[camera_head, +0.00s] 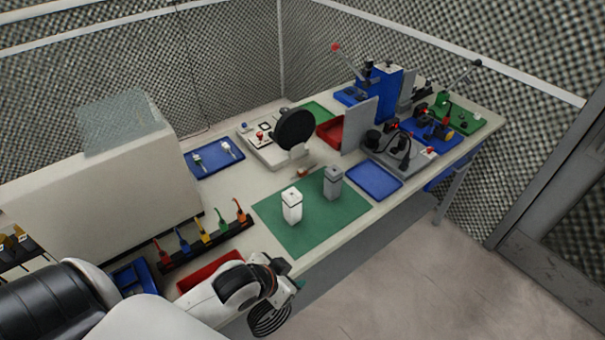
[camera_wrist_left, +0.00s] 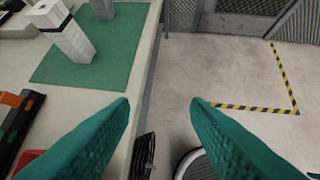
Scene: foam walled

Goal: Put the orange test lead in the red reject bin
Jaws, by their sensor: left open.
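The orange test lead (camera_head: 240,213) stands at the right end of a black rack in the head view, beside green, yellow, blue and red leads. In the left wrist view its orange part (camera_wrist_left: 10,99) shows at the left edge. A red bin (camera_head: 209,269) lies on the bench in front of the rack, partly hidden by my left arm; a red corner of it (camera_wrist_left: 27,158) shows in the wrist view. My left gripper (camera_head: 297,284) is open and empty at the bench's front edge; its teal fingers (camera_wrist_left: 160,105) are wide apart. My right gripper is not in view.
A green mat (camera_head: 322,228) carries a white block (camera_head: 291,206) and a grey block (camera_head: 333,182). A second red tray (camera_head: 328,131) stands farther back. Blue trays (camera_head: 215,158) and (camera_head: 374,181) lie on the bench. The floor in front is clear.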

